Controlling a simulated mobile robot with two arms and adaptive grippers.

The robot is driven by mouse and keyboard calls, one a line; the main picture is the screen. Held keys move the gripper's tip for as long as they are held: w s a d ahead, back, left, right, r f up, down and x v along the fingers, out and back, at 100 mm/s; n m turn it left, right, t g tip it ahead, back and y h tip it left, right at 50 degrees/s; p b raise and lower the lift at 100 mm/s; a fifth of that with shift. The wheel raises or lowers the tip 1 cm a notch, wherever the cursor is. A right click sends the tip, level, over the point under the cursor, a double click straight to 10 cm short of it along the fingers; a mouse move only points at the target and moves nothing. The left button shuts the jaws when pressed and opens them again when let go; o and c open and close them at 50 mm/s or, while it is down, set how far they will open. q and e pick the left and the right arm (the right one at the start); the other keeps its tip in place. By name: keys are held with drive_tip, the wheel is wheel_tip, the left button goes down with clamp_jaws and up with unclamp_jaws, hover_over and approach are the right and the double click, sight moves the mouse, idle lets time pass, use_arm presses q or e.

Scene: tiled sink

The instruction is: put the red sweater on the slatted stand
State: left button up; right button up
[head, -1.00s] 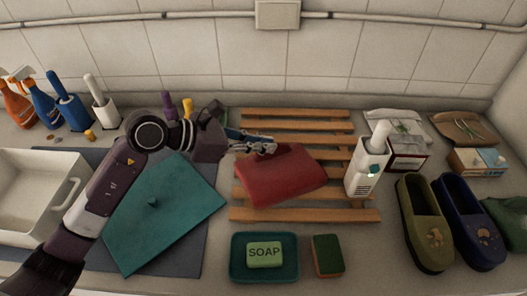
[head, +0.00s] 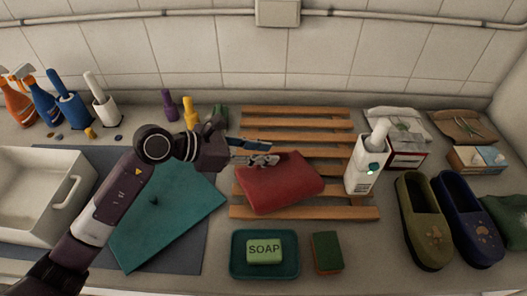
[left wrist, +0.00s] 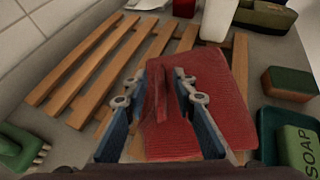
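The red sweater (head: 280,184) is a folded red bundle lying on the wooden slatted stand (head: 297,113), over its middle and front slats towards the left. It also shows in the left wrist view (left wrist: 213,100), with a raised fold near its left edge. My left gripper (head: 262,155) is at the sweater's back left edge. In the left wrist view its fingertips (left wrist: 162,78) stand apart on either side of the raised fold, with gaps beside it, so it looks open. My right gripper is in neither view.
A white bottle (head: 365,165) stands on the stand's right side. A soap dish (head: 237,262) and a sponge (head: 328,252) lie in front. A teal cloth (head: 170,215) is on the left, beside a white basin (head: 28,205). Slippers (head: 420,220) are on the right.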

use_arm(q)
drive_tip(key=shift+r, duration=0.15)
drive_tip(key=b+v, duration=0.3)
drive_tip(key=v, duration=0.9)
